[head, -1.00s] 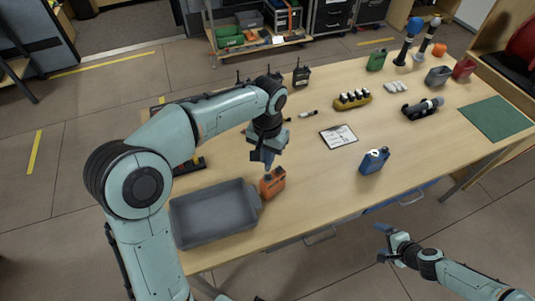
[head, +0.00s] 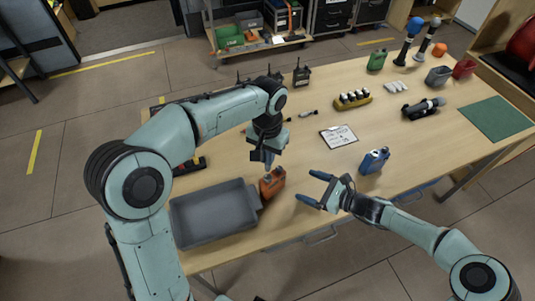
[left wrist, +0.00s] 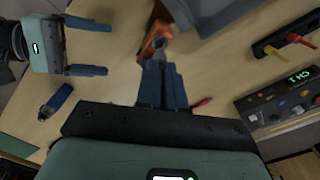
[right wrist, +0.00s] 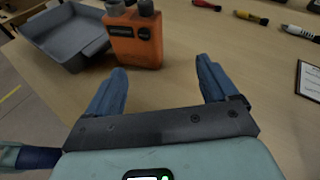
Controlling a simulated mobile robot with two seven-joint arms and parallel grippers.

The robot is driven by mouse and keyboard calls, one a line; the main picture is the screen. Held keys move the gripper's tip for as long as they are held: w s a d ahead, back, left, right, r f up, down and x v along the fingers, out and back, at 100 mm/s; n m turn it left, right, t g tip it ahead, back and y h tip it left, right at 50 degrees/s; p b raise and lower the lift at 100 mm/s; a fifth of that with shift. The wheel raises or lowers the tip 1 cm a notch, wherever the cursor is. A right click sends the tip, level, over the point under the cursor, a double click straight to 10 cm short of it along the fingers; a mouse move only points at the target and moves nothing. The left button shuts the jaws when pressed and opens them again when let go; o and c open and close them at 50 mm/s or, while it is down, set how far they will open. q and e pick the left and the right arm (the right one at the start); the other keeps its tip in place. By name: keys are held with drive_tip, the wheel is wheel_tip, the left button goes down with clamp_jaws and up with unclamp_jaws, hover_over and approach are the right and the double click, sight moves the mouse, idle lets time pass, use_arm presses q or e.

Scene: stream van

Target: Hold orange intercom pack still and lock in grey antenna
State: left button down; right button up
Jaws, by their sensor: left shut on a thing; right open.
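The orange intercom pack (head: 272,184) stands on the table beside the grey tray. In the right wrist view the pack (right wrist: 135,42) is upright, with two dark grey stubs on its top. My left gripper (head: 268,163) points down right above the pack. Its fingers are shut on a small grey piece, apparently the grey antenna (left wrist: 160,42), which overlaps the pack's top in the left wrist view. The fingers hide much of it; whether it is seated I cannot tell. My right gripper (head: 314,187) is open and empty, to the right of the pack, its fingers pointing towards it.
The grey tray (head: 182,235) is close on the pack's left. A blue pack (head: 374,161) stands right of my right gripper, and a clipboard (head: 338,136) lies behind. Dark radios (head: 301,77) stand at the back edge. The table between pack and right gripper is clear.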

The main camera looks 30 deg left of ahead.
sight(278, 187)
drive_tip(key=shift+s+a+f+g, duration=0.25)
drive_tip(key=shift+s+a+f, duration=0.05)
drive_tip(key=shift+s, duration=0.35)
drive_tip(key=shift+s+a+f+g, duration=0.25)
drive_tip(key=shift+s+f, duration=0.05)
drive_tip(key=shift+s, duration=0.3)
drive_tip(key=shift+s+a+f, duration=0.15)
drive_tip(key=shift+s+a, duration=0.05)
drive_tip(key=x, duration=0.9)
drive_tip(key=shift+a+f, duration=0.15)
drive_tip(key=shift+a, duration=0.15)
